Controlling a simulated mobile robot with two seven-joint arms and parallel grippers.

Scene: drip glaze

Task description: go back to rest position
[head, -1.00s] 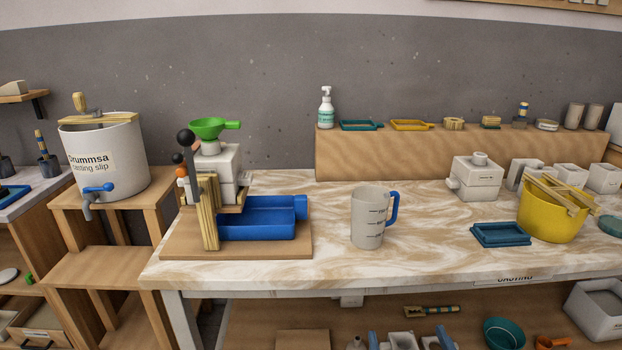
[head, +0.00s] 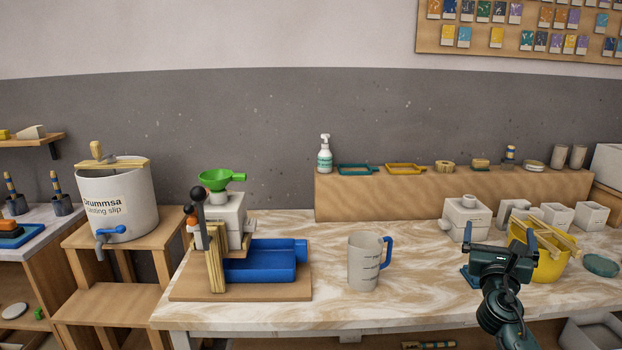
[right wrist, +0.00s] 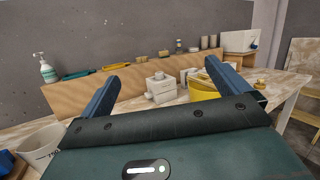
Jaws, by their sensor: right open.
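My right gripper (head: 504,240) is in the head view at the lower right, raised in front of the casting table. Its two blue fingers are spread and nothing is between them. The fingers also show in the right wrist view (right wrist: 158,90), apart and empty, pointing toward the white mould blocks and the yellow bucket. In the head view the gripper overlaps the left part of the yellow bucket (head: 552,268) and hides most of a small blue tray. My left gripper is not in view.
A measuring jug (head: 362,262) with a blue handle stands mid-table. A wooden stand (head: 214,262) with a blue trough (head: 262,268) and green funnel (head: 215,180) is to the left. The slip bucket (head: 128,205) stands on a wooden stool. A wooden riser (head: 440,193) runs along the back.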

